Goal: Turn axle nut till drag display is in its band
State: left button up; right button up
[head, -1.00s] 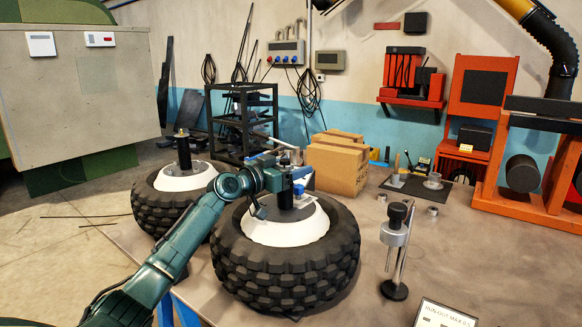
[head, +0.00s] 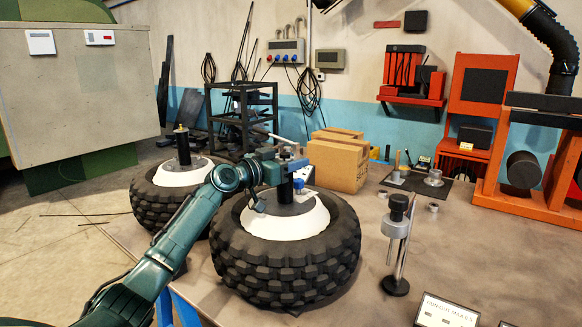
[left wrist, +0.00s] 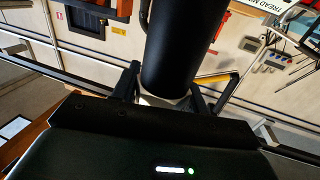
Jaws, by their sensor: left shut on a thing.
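Two knobbly tyres stand on the bench, a near one (head: 285,265) and a far one (head: 150,205), each with a white hub. A dark axle (head: 285,192) rises from the near hub (head: 290,224). My left gripper (head: 287,163) is at the top of this axle, its fingers mostly hidden by the wrist. In the left wrist view, the gripper (left wrist: 165,97) is shut with a finger on each side of a pale nut (left wrist: 163,101) at the end of a black cylinder (left wrist: 170,45). I cannot make out a drag reading. My right gripper is not in view.
A dial stand (head: 397,245) and a sign with run-out wording (head: 447,312) are to the right of the near tyre. Cardboard boxes (head: 335,165) stand behind it.

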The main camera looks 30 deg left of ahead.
pick_arm(q)
jog(key=shift+f+h+b, duration=0.3)
jog(key=shift+b, duration=0.4)
jog(key=shift+m+g+h+b, duration=0.3)
jog(key=shift+m+b, duration=0.1)
jog(key=shift+b, duration=0.35)
jog(key=shift+h+b, duration=0.3)
jog(key=shift+b, duration=0.45)
jog(key=shift+s+d+r+m+g+h+b, duration=0.1)
jog(key=shift+m+g+h+b, duration=0.25)
jog(key=shift+m+h+b, duration=0.2)
jog(key=shift+d+r+m+g+h+b, duration=0.1)
jog(key=shift+m+g+h+b, duration=0.25)
jog(key=shift+m+h+b, duration=0.15)
jog(key=shift+s+d+r+m+g+h, duration=0.1)
jog(key=shift+r+m+g+h, duration=0.1)
jog(key=shift+m+g+h, duration=0.7)
jog(key=shift+d+m+g+h, duration=0.1)
jog(key=shift+m+g+h, duration=0.25)
jog(key=shift+h, duration=0.4)
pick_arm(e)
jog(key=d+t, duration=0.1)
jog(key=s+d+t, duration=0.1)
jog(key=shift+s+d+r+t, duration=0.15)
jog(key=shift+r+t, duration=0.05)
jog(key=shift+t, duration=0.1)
